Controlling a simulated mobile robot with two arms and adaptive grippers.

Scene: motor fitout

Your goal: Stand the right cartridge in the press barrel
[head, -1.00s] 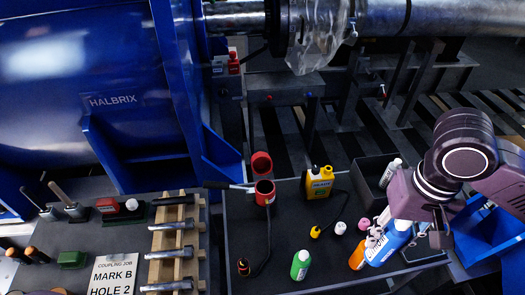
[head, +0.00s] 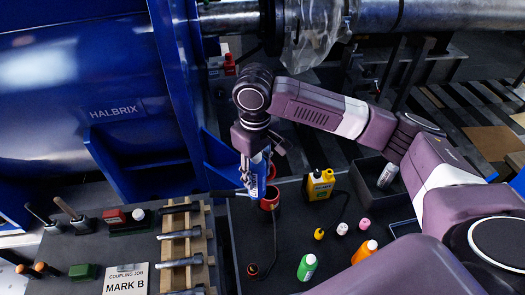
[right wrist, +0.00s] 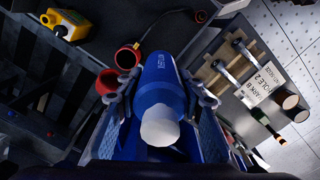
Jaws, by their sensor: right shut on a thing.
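My right gripper (head: 258,178) is shut on a blue cartridge (right wrist: 166,82), which has pale lettering and a white end (right wrist: 160,128) facing the wrist camera. In the head view the blue cartridge (head: 259,172) looks about upright, just behind and left of the red press barrel (head: 270,201). In the right wrist view the barrel (right wrist: 127,58) shows left of the cartridge; I cannot tell whether they touch. A second red round part (right wrist: 107,82) is beside the barrel and mostly hidden in the head view. My left gripper is not in view.
A wooden rack (head: 196,247) with metal pins stands left. The blue HALBRIX housing (head: 85,80) rises behind.

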